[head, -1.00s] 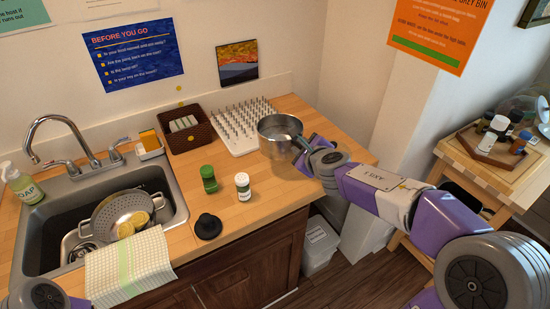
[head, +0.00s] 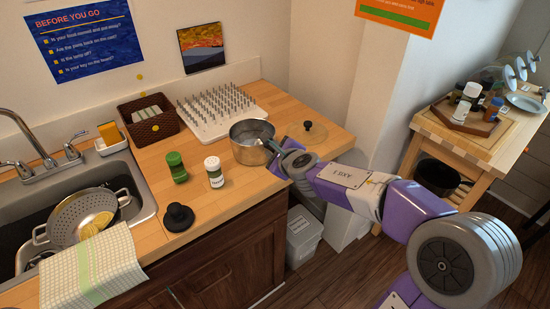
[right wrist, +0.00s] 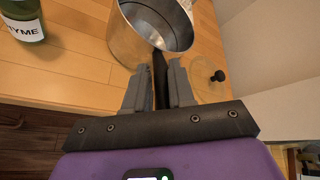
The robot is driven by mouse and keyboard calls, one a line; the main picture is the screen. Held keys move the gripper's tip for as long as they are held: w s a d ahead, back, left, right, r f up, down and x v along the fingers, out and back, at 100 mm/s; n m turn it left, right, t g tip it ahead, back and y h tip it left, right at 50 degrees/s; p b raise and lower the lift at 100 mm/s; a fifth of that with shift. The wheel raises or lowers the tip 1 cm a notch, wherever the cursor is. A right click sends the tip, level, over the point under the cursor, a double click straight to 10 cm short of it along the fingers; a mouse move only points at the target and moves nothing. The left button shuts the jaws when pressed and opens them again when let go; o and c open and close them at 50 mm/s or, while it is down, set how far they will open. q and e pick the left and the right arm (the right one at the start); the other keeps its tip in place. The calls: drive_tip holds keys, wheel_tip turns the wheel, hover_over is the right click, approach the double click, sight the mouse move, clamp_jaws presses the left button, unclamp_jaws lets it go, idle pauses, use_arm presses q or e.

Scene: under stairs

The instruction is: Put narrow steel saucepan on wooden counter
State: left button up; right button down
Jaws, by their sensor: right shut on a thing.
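The narrow steel saucepan (head: 246,152) is upright at the wooden counter (head: 232,188), between the white pegged rack and the counter's front edge. My right gripper (head: 272,147) is shut on the saucepan's dark handle. In the right wrist view the handle runs between the two fingers (right wrist: 160,85), and the saucepan (right wrist: 140,40) opens away from me, looking empty. I cannot tell for sure whether its base touches the counter (right wrist: 70,65). My left gripper is out of view.
A glass lid (head: 307,133) lies right of the saucepan. A green jar (head: 177,167), a white-labelled jar (head: 214,172) and a black round object (head: 178,217) stand to its left. The pegged rack (head: 215,112) is behind. A sink with a colander (head: 83,215) is far left.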

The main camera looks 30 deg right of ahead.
drive_tip(key=c, duration=1)
unclamp_jaws()
drive_tip(key=shift+f, duration=0.15)
drive_tip(key=shift+o, duration=0.2)
drive_tip(key=shift+s, duration=0.15)
drive_tip(key=p+v, duration=0.6)
drive_tip(key=v, duration=0.5)
drive_tip(key=a+f+m+g+y, duration=0.2)
drive_tip(key=a+f+m+g, duration=0.15)
drive_tip(key=f+m, duration=0.4)
drive_tip(key=s+a+f+m+g+y, duration=0.1)
drive_tip(key=a+f+m+g+y, duration=0.1)
drive_tip(key=a+f+m, duration=0.5)
drive_tip(key=a+f+m+g+y, duration=0.25)
drive_tip(key=f+m, duration=0.25)
drive_tip(key=f, duration=0.4)
drive_tip(key=s+a+f+m+g, duration=0.2)
drive_tip(key=s+a+f+m, duration=0.2)
drive_tip(key=f+m, duration=0.5)
drive_tip(key=s+a+f+m+g, duration=0.2)
drive_tip(key=s+a+f+m, duration=0.3)
drive_tip(key=m, duration=1.2)
drive_tip(key=s+f, duration=0.3)
drive_tip(key=f, duration=0.2)
drive_tip(key=shift+s+f, duration=0.2)
